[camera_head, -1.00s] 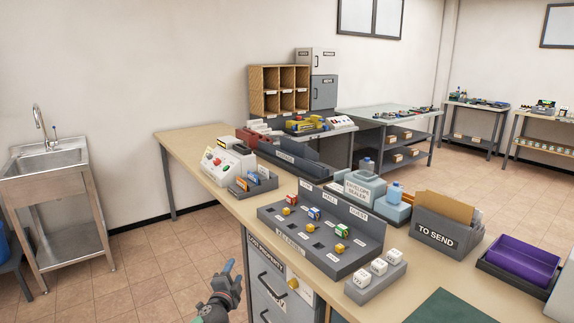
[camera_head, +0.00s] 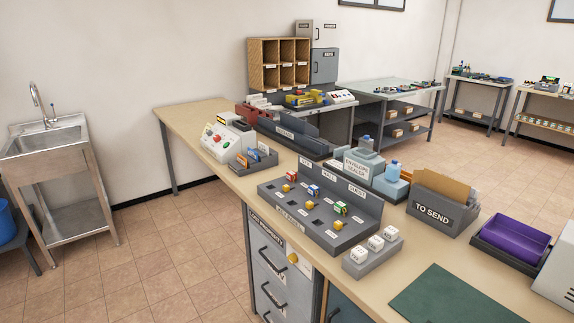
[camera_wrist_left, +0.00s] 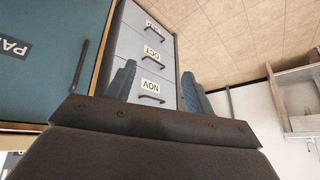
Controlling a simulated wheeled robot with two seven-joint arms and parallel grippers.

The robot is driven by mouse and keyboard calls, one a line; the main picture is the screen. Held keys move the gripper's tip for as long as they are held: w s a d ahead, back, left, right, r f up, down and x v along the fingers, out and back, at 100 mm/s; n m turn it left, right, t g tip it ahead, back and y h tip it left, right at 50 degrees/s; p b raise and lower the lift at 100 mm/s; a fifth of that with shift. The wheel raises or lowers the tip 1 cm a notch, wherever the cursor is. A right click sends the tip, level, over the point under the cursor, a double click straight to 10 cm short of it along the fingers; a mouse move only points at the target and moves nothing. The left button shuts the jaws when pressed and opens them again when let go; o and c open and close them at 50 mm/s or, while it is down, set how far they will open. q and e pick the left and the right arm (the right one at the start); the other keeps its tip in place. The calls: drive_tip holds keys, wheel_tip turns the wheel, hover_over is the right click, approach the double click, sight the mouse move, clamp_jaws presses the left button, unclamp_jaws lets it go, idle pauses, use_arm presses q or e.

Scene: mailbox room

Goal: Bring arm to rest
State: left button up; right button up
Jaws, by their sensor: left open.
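My left gripper (camera_wrist_left: 158,88) shows in the left wrist view, its two blue fingers apart with nothing between them. Beyond the fingers is a grey drawer cabinet (camera_wrist_left: 130,38) with labelled drawers, one reading NOV and one OCT. Neither of my arms shows in the head view. My right gripper is not in view.
The long workbench (camera_head: 215,175) carries a key panel (camera_head: 330,222), a TO SEND box (camera_head: 438,212), a purple tray (camera_head: 514,240) and a green mat (camera_head: 455,298). The drawer cabinet (camera_head: 270,262) stands under it. A steel sink (camera_head: 48,140) is at left; the tiled floor (camera_head: 165,260) between is clear.

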use_arm(q)
drive_tip(key=s+f+n+g+p, duration=0.1)
drive_tip(key=s+f, duration=0.3)
drive_tip(key=s, duration=0.6)
drive_tip(key=s+d+f+g+p, duration=0.1)
drive_tip(key=s+f+g, duration=0.2)
drive_tip(key=s, duration=0.7)
drive_tip(key=shift+s+f+n+h, duration=0.3)
drive_tip(key=shift+f+n+h, duration=0.05)
drive_tip(key=shift+n+h, duration=0.05)
drive_tip(key=shift+d, duration=0.1)
